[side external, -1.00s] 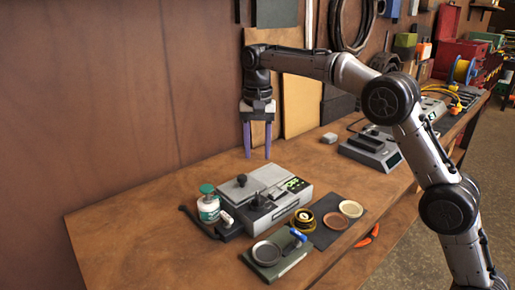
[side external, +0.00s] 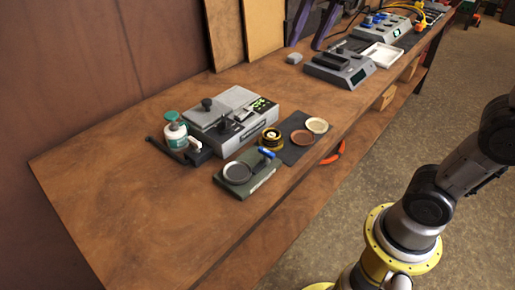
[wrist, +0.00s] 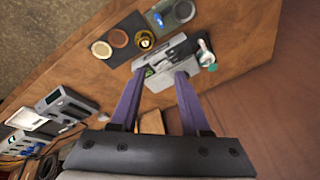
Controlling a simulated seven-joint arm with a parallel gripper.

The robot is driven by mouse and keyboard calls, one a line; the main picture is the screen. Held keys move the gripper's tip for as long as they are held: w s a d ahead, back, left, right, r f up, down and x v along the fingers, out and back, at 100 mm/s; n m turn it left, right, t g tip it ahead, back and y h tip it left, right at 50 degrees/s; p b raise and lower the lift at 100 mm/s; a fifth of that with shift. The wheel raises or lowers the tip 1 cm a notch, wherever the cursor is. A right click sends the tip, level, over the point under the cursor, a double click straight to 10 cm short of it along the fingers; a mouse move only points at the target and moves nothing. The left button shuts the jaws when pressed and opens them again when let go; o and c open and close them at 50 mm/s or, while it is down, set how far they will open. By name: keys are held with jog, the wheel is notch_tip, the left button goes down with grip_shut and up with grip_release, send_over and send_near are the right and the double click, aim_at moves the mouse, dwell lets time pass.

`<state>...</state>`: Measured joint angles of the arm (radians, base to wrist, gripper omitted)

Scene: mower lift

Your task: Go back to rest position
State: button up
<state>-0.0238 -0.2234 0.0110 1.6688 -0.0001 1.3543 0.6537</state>
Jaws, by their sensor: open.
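My gripper (wrist: 160,72) is open and empty in the wrist view, its two purple fingers spread apart. In that view the fingers overlap the grey device in the picture, with no contact visible. In the side external view, only the purple fingers of my gripper (side external: 304,42) show at the top edge, and the rest of the hand is out of frame. The grey device with a black knob and green display (side external: 233,117) stands on the wooden bench (side external: 130,180).
A white bottle with a green cap (side external: 174,131) stands left of the device. A green plate with a round dish (side external: 248,172), a brass ring (side external: 270,138) and two small dishes (side external: 302,137) are in front. More devices (side external: 340,68) stand farther back. The bench's left end is clear.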

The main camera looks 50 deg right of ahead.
jog(key=s+f+n+t, duration=0.1)
jog(key=s+f+n, duration=0.6)
jog(key=s+f, duration=0.7)
jog(key=shift+d+f+t, duration=0.35)
jog(key=shift+f+t, duration=0.05)
jog(key=shift+f, duration=0.05)
